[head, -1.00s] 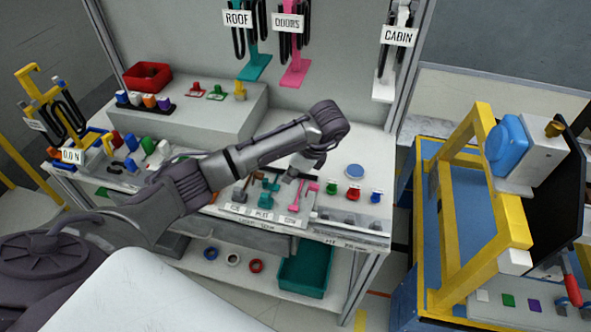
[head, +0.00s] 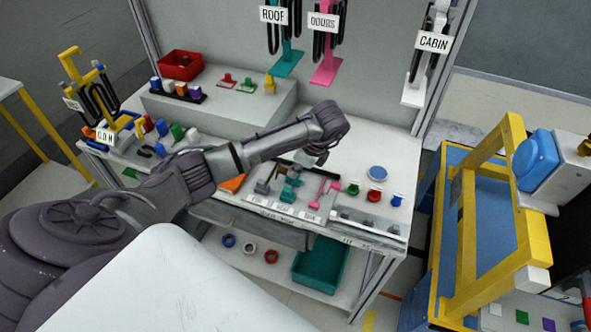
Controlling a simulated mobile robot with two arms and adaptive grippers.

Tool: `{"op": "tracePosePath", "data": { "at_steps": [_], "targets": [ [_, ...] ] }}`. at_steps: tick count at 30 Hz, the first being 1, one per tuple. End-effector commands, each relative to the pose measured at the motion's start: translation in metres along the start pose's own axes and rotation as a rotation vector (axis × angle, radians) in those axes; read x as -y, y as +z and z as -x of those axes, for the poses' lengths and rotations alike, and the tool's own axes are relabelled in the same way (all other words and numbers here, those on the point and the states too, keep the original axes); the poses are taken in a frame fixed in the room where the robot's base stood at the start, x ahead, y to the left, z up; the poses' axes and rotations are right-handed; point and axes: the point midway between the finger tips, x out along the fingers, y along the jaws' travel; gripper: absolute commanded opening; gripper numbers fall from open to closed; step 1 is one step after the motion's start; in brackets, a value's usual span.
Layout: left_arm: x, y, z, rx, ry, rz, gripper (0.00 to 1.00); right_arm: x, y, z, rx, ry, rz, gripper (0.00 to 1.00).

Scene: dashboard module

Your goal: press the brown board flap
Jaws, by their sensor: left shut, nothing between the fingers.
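My left arm reaches in from the left over the workbench (head: 390,160). My left gripper (head: 311,160) points down over the bench's middle, small and partly hidden by its own wrist. It is shut and appears to hold nothing. I cannot make out a brown board flap for certain. A flat orange-brown piece (head: 234,183) shows just below my forearm, partly covered by it, left of the gripper; I cannot tell if it is the flap. My right gripper is not in view.
Teal (head: 290,184) and pink (head: 322,193) tools lie near the gripper. Coloured knobs (head: 374,196) stand to their right. A red bin (head: 181,65) sits on the raised shelf. A yellow frame (head: 461,230) on a blue cart stands right.

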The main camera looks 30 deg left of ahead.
Motion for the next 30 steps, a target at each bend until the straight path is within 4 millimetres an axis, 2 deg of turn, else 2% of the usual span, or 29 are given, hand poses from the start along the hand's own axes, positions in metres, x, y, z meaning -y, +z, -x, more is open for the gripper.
{"op": "tracePosePath", "data": {
  "at_steps": [30],
  "targets": [
    [0.0,0.019,0.005,-0.353,0.0,0.002,0.0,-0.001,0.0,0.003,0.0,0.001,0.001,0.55]
  ]
}}
